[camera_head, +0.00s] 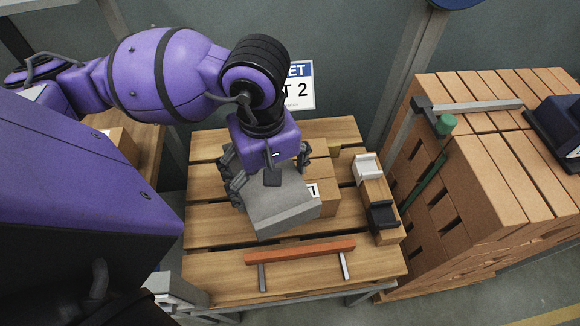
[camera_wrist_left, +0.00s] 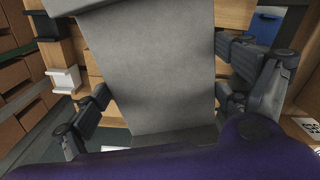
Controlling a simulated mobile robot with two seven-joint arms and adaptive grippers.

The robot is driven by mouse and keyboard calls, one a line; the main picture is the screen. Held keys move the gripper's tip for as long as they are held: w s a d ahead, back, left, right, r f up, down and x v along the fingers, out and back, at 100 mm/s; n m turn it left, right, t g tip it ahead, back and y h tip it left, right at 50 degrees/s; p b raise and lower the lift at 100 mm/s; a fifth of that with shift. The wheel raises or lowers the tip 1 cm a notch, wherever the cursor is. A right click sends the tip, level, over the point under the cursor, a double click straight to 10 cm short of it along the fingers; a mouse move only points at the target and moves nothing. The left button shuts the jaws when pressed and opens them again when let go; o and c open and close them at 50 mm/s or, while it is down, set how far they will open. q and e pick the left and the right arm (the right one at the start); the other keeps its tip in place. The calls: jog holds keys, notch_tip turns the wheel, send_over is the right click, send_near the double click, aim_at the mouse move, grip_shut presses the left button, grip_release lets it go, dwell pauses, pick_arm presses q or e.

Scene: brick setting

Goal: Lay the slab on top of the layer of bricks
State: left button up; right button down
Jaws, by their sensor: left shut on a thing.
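The slab (camera_head: 282,208) is a grey, flat, rectangular block. My left gripper (camera_head: 268,172) is shut on it from above, with fingers on both sides, over the wooden slatted table. In the left wrist view the slab (camera_wrist_left: 150,65) fills the middle, between the two dark fingers of the gripper (camera_wrist_left: 168,100). I cannot tell how far the slab is above what lies under it. A brown block with a white label (camera_head: 327,198) shows just behind and right of the slab. No layer of bricks is clearly visible under the slab; the slab and gripper hide that area. My right gripper is not in view.
An orange-red bar with two grey legs (camera_head: 300,253) lies at the front of the slatted table (camera_head: 215,283). A holder with white (camera_head: 367,167) and black (camera_head: 382,215) trays stands at its right edge. A tall stack of brown blocks (camera_head: 480,190) stands farther right.

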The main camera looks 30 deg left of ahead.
pick_arm(q)
jog(key=shift+s+a+n, duration=0.1)
jog(key=shift+s+n, duration=0.25)
jog(key=shift+n, duration=0.05)
jog(key=shift+f, duration=0.1)
jog(key=w, duration=0.1)
jog(key=w+f+b, duration=0.1)
jog(key=shift+w+a+f+n, duration=0.25)
jog(key=shift+w+a+n, duration=0.05)
jog(key=shift+w, duration=0.1)
jog(key=w+f, duration=0.2)
jog(key=w, duration=0.1)
jog(key=w+a+f, duration=0.1)
jog(key=w+f, duration=0.1)
jog(key=w, duration=0.1)
jog(key=w+f, duration=0.3)
jog(key=w, duration=0.1)
jog(key=shift+a+p, duration=0.3)
jog(key=shift+a, duration=0.1)
jog(key=shift+w+a+f, duration=0.1)
jog(key=shift+w+f, duration=0.45)
jog(key=shift+f, duration=0.15)
notch_tip(320, 180, down, 2)
jog(key=shift+f, duration=0.45)
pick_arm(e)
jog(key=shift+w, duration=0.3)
